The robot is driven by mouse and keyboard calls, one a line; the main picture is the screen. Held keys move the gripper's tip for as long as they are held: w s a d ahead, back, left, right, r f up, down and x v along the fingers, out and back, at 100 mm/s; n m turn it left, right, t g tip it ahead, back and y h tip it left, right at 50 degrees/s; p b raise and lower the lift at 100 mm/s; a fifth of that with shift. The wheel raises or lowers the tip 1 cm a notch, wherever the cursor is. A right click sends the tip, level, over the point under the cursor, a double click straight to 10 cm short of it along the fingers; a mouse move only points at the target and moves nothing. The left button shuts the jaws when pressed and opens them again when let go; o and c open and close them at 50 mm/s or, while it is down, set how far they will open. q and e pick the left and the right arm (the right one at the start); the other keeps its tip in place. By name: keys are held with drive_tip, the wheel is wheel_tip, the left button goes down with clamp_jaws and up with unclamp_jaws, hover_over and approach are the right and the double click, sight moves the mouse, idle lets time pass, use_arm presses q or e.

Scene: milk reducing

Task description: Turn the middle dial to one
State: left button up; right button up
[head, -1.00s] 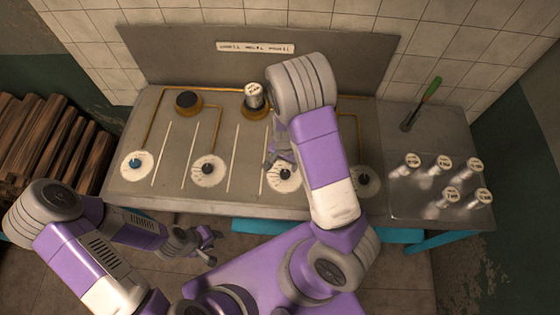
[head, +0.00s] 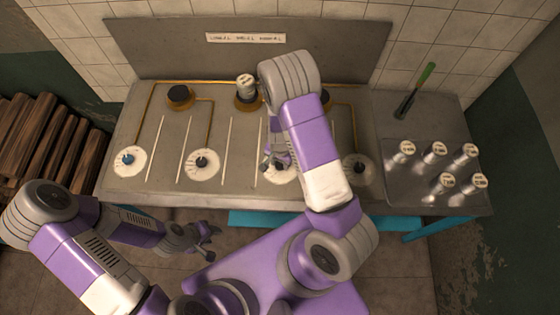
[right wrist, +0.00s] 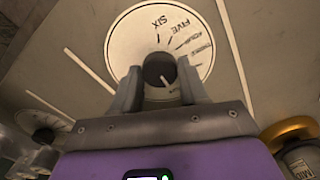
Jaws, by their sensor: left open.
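A row of round white dials with dark knobs runs along the counter front. The third dial from the left (head: 284,174) is partly hidden by my right arm. In the right wrist view this dial (right wrist: 125,45) shows "FIVE" and "SIX", and its dark knob (right wrist: 159,69) fills the gap between the fingertips. My right gripper (head: 273,160) is at this dial, its fingers (right wrist: 159,78) closed on both sides of the knob. My left gripper (head: 208,243) is open and empty, low in front of the counter. The second dial (head: 202,176) is uncovered.
A milk can (head: 246,84) stands on the middle burner (head: 243,104). The left burner (head: 180,98) is empty. Several cans stand on the right tray (head: 408,190), with a green-handled tool (head: 427,76) behind. The leftmost dial (head: 127,163) has a blue knob; the rightmost dial is (head: 358,168).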

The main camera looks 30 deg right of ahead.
sight(280, 164)
drive_tip(key=c, duration=0.4)
drive_tip(key=n+b, duration=0.1)
drive_tip(key=n, duration=0.4)
drive_tip(key=o, duration=1.1)
drive_tip(key=shift+c, duration=0.2)
wheel_tip(280, 164, up, 8)
drive_tip(key=shift+f+p, duration=0.15)
drive_tip(key=shift+p, duration=0.4)
